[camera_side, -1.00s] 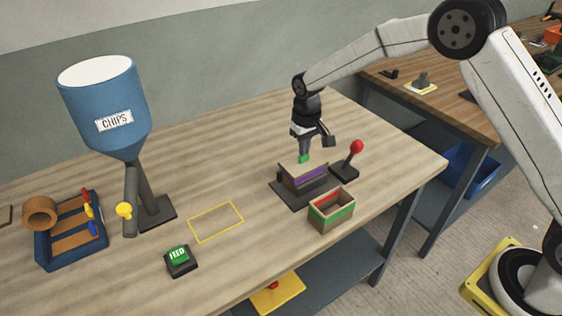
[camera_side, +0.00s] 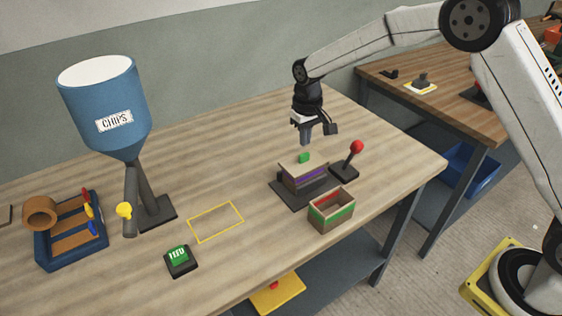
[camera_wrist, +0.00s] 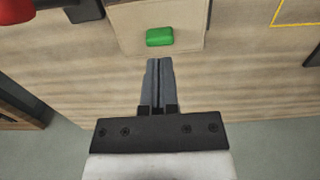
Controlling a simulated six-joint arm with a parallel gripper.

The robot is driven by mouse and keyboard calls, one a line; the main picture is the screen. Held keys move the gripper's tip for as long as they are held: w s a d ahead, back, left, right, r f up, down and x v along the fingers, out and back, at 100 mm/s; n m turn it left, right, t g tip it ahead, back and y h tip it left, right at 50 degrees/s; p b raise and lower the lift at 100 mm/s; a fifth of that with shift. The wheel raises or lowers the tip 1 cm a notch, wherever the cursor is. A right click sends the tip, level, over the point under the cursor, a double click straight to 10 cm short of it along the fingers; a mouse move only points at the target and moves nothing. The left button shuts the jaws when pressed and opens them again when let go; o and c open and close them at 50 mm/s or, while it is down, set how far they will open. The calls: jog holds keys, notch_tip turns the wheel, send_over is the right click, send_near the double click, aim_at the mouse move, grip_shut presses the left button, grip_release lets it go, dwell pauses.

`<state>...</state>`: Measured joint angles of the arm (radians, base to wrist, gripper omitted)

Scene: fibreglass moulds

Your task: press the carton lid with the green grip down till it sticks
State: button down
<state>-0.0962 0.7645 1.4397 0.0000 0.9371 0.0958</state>
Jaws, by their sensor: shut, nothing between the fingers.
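The carton with the purple stripe (camera_side: 312,180) stands on a dark base plate (camera_side: 285,193). Its lid (camera_side: 293,165) with the green grip (camera_side: 304,158) lies on top. The far side looks slightly raised, but I cannot tell whether it is stuck. In the wrist view the lid (camera_wrist: 190,15) and green grip (camera_wrist: 160,37) are at the top, just beyond my fingertips. My gripper (camera_side: 306,142) is above the lid, apart from the grip, with its fingers together and empty; it also shows in the wrist view (camera_wrist: 158,62).
An open carton with a green stripe (camera_side: 331,220) stands in front of the base plate. A red-knobbed lever (camera_side: 356,147) stands just right. The blue chips hopper (camera_side: 104,100), green feed button (camera_side: 179,255) and blue tray (camera_side: 72,262) are left. A yellow outline (camera_side: 192,220) marks bare table.

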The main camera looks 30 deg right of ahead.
aim_at(305, 155)
jog(key=shift+r, duration=1.85)
jog(key=shift+s, duration=0.15)
jog(key=s+d+t, duration=0.1)
jog(key=s+d, duration=0.1)
jog(key=s, duration=1)
jog(key=s+d+f+t, duration=0.1)
jog(key=s+d, duration=0.2)
jog(key=s, duration=0.9)
jog(key=shift+s+f+t, duration=0.3)
jog(key=shift+s, duration=0.05)
